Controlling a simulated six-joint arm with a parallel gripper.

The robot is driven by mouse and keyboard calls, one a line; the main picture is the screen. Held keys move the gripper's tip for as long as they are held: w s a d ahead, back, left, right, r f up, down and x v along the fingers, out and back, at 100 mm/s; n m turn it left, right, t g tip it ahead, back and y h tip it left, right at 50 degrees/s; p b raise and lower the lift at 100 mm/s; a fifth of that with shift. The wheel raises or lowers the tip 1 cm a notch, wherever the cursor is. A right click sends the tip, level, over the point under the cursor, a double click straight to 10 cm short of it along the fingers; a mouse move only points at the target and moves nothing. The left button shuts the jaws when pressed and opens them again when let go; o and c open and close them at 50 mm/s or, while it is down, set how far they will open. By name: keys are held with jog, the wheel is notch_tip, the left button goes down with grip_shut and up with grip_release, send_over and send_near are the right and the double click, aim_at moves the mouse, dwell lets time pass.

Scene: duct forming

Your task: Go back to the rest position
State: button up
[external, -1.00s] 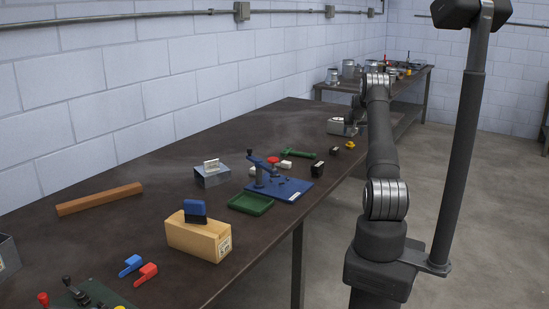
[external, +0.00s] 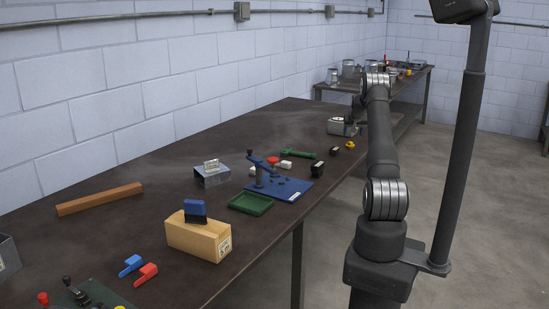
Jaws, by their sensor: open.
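My arm stands at the right of the external view, its links rising from the base beside the table and bending over at the top. My forearm hides part of the wrist, and the exact gap between the fingers is too small to make out.
The dark table (external: 120,205) holds a blue fixture (external: 290,189), a green tray (external: 250,203), a cardboard box (external: 198,237) with a blue brush (external: 195,209), a metal bracket (external: 212,177) and a wooden bar (external: 100,199). A vertical pole (external: 462,150) stands right of my arm.

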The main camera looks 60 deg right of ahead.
aim_at(351, 143)
jog(key=x, duration=0.9)
jog(key=shift+f, duration=0.35)
jog(key=shift+r, duration=0.15)
jog(key=shift+r, duration=0.1)
